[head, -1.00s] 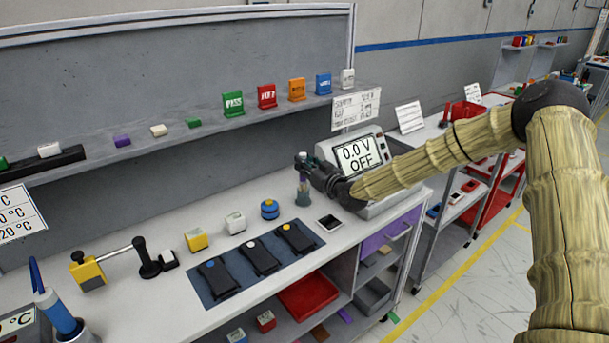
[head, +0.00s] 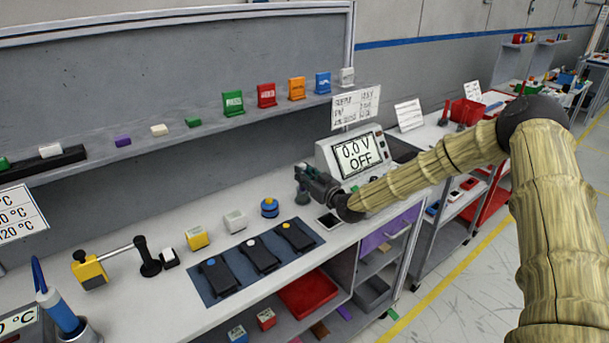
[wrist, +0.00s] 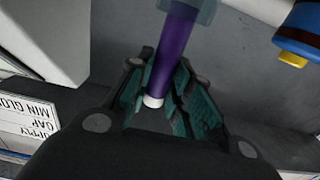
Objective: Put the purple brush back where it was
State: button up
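The purple brush (wrist: 172,55) runs between my gripper's two teal-padded fingers in the wrist view, slightly tilted there, its white end (wrist: 153,101) towards the palm. My gripper (wrist: 163,72) appears shut on it. The brush's other end goes into a grey-green cup (wrist: 203,8) at the top of that view. In the head view my gripper (head: 302,172) is low over the cup (head: 302,196) on the bench, in front of the meter. The brush is hidden there by the fingers. Whether it rests on the cup's bottom cannot be seen.
A blue mat (head: 222,292) with several black devices is in front.

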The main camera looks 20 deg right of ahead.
jog(key=o, duration=0.4)
jog(key=shift+r, duration=0.15)
jog(key=b+v, duration=0.2)
jog(key=v, duration=1)
